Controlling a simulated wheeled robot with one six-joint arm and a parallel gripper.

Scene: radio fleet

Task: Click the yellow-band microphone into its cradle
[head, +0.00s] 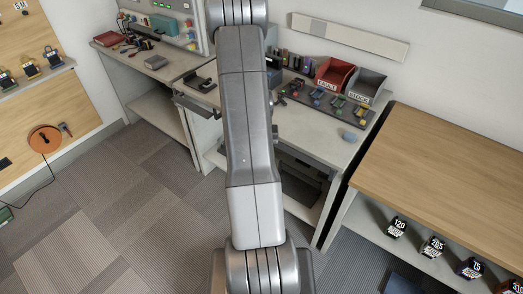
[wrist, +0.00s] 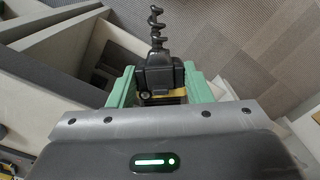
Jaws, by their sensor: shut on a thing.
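My gripper (wrist: 160,90), with green fingers, shows in the wrist view. It is shut on a black microphone (wrist: 158,74) with a yellow band partly visible at its near end. A black coiled cord (wrist: 157,27) runs from the microphone toward the top of that view. In the head view my own arm covers the middle, and the gripper and held microphone are hidden. I cannot make out the cradle for certain in either view.
A grey bench (head: 312,125) carries a red bin (head: 334,76), a grey bin (head: 366,84) and a dark tray of small coloured items. A wooden-topped shelf unit (head: 450,160) stands right, with several numbered devices below. Small devices (head: 29,69) line the left wall. Carpet lies open at left.

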